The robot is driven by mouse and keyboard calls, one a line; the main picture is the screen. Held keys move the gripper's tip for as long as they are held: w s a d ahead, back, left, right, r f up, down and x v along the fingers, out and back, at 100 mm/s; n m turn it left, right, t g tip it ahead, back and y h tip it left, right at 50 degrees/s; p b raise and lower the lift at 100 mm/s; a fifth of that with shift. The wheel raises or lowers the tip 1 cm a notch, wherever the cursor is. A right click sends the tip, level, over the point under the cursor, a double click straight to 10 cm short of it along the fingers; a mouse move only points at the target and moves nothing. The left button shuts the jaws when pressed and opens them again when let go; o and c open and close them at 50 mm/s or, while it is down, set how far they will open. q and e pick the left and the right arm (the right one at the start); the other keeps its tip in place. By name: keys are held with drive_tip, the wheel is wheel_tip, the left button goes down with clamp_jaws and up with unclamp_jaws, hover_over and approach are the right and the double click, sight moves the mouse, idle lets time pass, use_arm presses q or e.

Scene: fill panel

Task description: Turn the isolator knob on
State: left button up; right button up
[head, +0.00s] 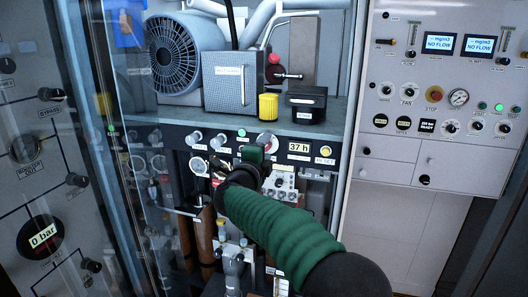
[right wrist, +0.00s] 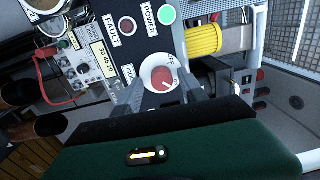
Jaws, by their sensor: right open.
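The isolator knob is a red round knob with a white ring (right wrist: 160,78) in the right wrist view, on the dark panel strip. It also shows in the head view (head: 267,141), just beyond my right gripper. My right gripper (right wrist: 163,92) is open. Its two grey fingers stand on either side of the knob; I cannot tell if they touch it. In the head view my right gripper (head: 252,153) comes up from below on a green-sleeved arm, and its fingertips are mostly hidden. My left gripper is in neither view.
A lit green POWER lamp (right wrist: 167,14) and a red FAULT lamp (right wrist: 127,25) are beside the knob. A yellow cylinder (head: 268,107) and a black box (head: 307,103) stand on the shelf above. A glass door (head: 100,150) stands at left, a white control panel (head: 445,90) at right.

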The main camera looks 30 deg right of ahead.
drive_tip(key=b+v, duration=0.2)
drive_tip(key=v, duration=1.4)
drive_tip(key=shift+s+a+f+b, duration=0.2)
drive_tip(key=shift+s+a+b, duration=0.05)
drive_tip(key=shift+a+b, duration=0.15)
drive_tip(key=shift+d, duration=0.1)
drive_tip(key=w+a+f+n+t+y+p, duration=0.1)
drive_tip(key=a+f+n+y, duration=0.45)
drive_tip(key=f+n, duration=0.35)
drive_tip(key=w+a+f+n+t+y+p, duration=0.1)
drive_tip(key=w+a+f+n+y, duration=0.1)
drive_tip(key=a+f+n+y, duration=0.45)
drive_tip(key=s+d+f+n+g+y, duration=0.2)
drive_tip(key=s+f+n+g, duration=0.9)
drive_tip(key=s+f, duration=1.2)
drive_tip(key=shift+s+d+n+p, duration=0.35)
drive_tip(key=shift+s+d+n, duration=0.1)
drive_tip(key=shift+s+n, duration=0.35)
